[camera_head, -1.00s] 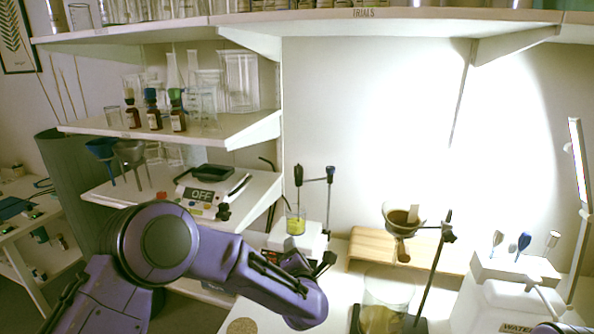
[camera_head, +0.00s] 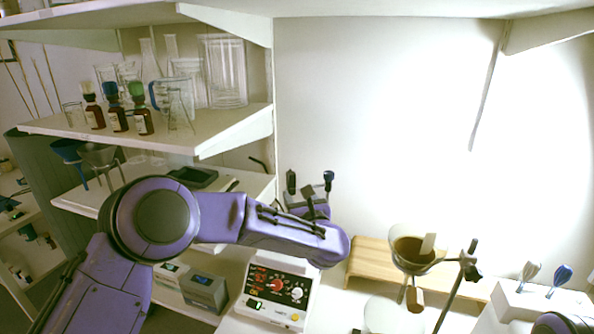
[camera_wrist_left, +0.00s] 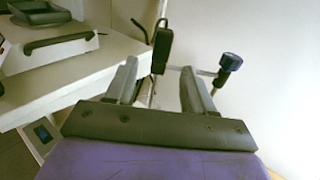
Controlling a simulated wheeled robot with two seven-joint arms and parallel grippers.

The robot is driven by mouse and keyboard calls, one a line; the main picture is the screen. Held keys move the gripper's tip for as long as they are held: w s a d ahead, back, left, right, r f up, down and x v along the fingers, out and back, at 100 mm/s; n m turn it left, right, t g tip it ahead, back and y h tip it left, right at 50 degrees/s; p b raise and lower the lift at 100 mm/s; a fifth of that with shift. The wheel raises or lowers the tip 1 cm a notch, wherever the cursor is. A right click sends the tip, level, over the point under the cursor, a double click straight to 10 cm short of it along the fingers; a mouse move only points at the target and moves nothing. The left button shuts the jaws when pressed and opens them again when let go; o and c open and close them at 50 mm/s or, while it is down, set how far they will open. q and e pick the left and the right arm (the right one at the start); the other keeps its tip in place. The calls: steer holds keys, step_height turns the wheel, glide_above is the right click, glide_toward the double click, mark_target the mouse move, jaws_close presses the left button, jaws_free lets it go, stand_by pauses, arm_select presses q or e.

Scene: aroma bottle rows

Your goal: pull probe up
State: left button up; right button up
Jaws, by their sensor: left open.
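The probe (camera_head: 291,182) shows its black upper part above my left arm in the head view. It also stands upright in the left wrist view (camera_wrist_left: 164,42), with a thin stem running down between my fingers. My left gripper (camera_wrist_left: 160,84) is open, its two grey fingers on either side of the stem, below the black part; I cannot tell whether they touch it. A stand clamp with a dark blue knob (camera_wrist_left: 231,62) is close by the right finger. The hotplate (camera_head: 280,292) shows below my forearm. The probe's lower end and the beaker are hidden.
A funnel with brown contents (camera_head: 416,252) stands on a holder beside a wooden riser (camera_head: 366,258), right of my arm. Brown dropper bottles (camera_head: 118,118) and glassware stand on the left shelf.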

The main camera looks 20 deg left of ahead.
mark_target(291, 180)
arm_select(q)
steer(key=shift+p+x, duration=0.3)
steer(key=shift+x, duration=0.55)
steer(key=p+x, duration=0.1)
steer(key=x, duration=0.1)
steer(key=r+p+x, duration=0.1)
steer(key=x, duration=0.1)
steer(key=shift+w+a+p, duration=0.15)
steer(key=shift+w+p, duration=0.05)
steer(key=shift+p, duration=0.15)
steer(key=x, duration=0.1)
steer(key=p+x, duration=0.1)
steer(key=x, duration=0.2)
steer(key=shift+w+f, duration=0.4)
steer(key=shift+s+r, duration=0.1)
steer(key=shift+s, duration=0.05)
arm_select(e)
steer(key=r, duration=0.4)
steer(key=shift+w+r, duration=0.25)
steer(key=shift+r, duration=0.1)
arm_select(q)
steer(key=shift+c, duration=0.3)
